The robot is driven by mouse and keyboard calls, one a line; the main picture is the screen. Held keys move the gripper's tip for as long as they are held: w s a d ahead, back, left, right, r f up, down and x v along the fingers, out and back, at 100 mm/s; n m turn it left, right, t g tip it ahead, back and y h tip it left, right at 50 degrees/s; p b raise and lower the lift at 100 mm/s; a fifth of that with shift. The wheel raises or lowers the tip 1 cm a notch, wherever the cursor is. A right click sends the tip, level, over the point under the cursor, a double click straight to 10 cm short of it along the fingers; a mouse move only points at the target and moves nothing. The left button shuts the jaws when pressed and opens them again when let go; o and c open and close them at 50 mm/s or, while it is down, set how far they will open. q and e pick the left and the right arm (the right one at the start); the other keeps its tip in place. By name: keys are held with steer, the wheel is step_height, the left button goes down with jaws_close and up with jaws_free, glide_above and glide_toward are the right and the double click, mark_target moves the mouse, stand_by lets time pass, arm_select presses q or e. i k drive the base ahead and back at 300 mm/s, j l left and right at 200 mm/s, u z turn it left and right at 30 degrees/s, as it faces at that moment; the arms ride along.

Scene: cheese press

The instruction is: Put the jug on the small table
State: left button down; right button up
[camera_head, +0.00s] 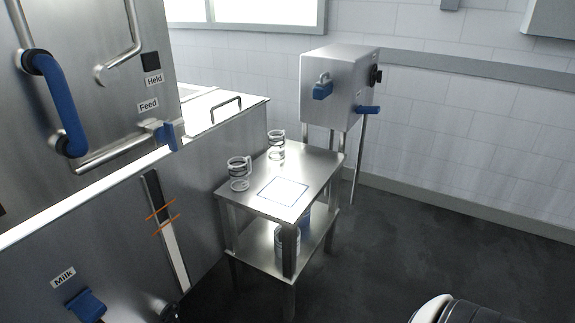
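The small steel table (315,172) stands in the middle, with a top and a lower shelf (262,252). Two clear jug-like vessels with dark bands stand upright on its top: one at the left edge (239,174) and one farther back (276,146). A white square with a blue outline (284,191) lies on the top in front of them, with nothing on it. On the lower shelf, a clear vessel (281,243) and something blue (305,215) are partly hidden by a leg. I cannot tell which vessel is the task's jug. Neither gripper is in view.
A steel box on legs (335,88) with blue handles stands behind. The dark floor (410,250) on the right is mostly clear.

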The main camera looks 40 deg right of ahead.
mark_target(314, 174)
steer(key=i+l+z, duration=0.1)
steer(key=l, duration=0.45)
steer(key=i+l+z, duration=0.1)
steer(key=i+l, duration=0.15)
steer(key=l, duration=0.3)
steer(key=i+l+z, duration=0.1)
steer(key=i+l, duration=0.15)
steer(key=l, duration=0.25)
steer(key=i+l+z, duration=0.1)
steer(key=l, duration=0.4)
steer(key=i+l+z, duration=0.1)
steer(key=i+l, duration=0.25)
steer(key=l, duration=0.15)
steer(key=i+l+z, duration=0.1)
steer(key=i+l, duration=0.2)
steer(key=l, duration=0.15)
steer(key=i+l+z, duration=0.1)
steer(key=i+l, duration=0.15)
steer(key=l, duration=0.2)
